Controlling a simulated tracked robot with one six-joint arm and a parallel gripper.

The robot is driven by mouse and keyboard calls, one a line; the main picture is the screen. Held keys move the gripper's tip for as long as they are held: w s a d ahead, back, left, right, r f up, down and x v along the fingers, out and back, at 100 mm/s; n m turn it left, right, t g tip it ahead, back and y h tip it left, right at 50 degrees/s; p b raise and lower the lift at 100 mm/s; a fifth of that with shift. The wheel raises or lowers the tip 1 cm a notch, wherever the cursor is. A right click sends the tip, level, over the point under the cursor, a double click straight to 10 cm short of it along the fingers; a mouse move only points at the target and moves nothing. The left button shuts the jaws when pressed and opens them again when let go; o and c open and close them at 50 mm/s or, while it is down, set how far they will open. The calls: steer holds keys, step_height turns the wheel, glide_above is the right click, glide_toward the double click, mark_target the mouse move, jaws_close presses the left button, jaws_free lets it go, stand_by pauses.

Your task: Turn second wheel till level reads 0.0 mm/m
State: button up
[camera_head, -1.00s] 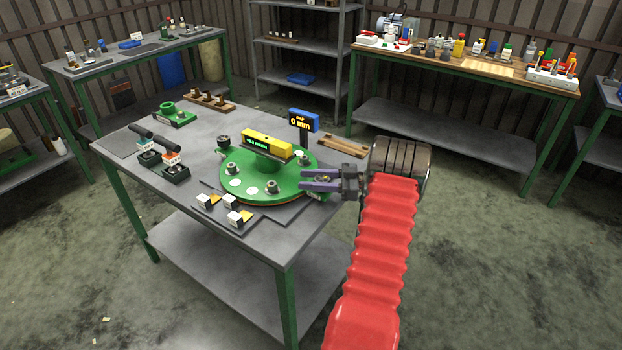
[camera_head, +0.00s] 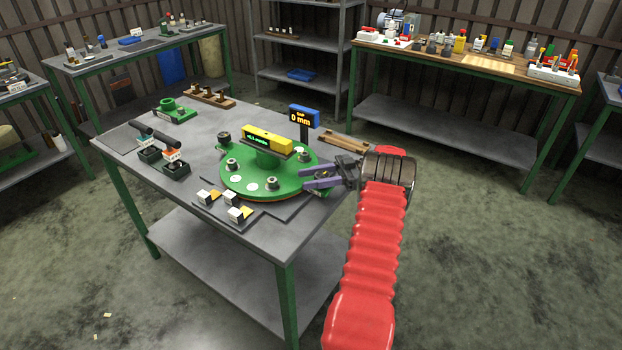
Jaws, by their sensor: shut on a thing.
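A round green plate (camera_head: 260,185) sits on the grey table. A yellow level (camera_head: 267,140) lies on the raised hub at its middle. Its green reading is too small to read surely. A dark wheel (camera_head: 223,138) shows at the plate's far left edge. My gripper (camera_head: 308,178) is at the plate's right edge, its purple fingers reaching left and its wrist rolled. It is shut on a wheel at that edge, mostly hidden by the fingers.
Small white and yellow blocks (camera_head: 238,214) lie in front. Black holders (camera_head: 175,170) stand on the left, a wooden tray (camera_head: 344,142) at the back right.

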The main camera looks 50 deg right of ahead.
steer(key=o, duration=1.1)
steer(key=shift+c, duration=0.2)
steer(key=shift+r, duration=0.15)
